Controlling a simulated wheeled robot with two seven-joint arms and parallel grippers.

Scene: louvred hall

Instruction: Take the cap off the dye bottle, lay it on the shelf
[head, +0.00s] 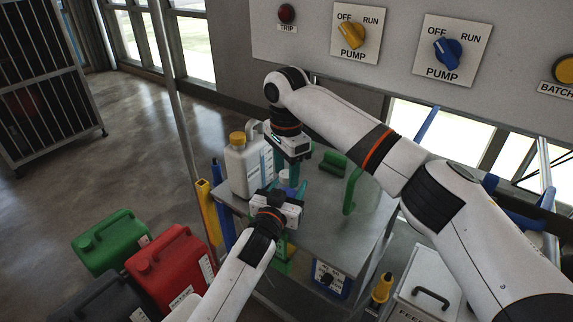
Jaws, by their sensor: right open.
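My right gripper (293,174) comes down from above and is open over the grey shelf. Just beside its fingers is a small white capped top (284,175), which looks like the dye bottle's; the bottle's body is mostly hidden by my grippers. My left gripper (283,188) reaches in from the front, its fingers close around the place of this small bottle. I cannot tell whether they are shut on it. The cap looks to be on the bottle, but it is too small to be sure.
A large white jug with a yellow cap (241,165) stands left of my grippers on the shelf (335,222). A green block (333,162) and a green upright handle (351,190) stand to the right. The shelf's right front is clear. Green (110,240) and red (170,268) cans stand at lower left.

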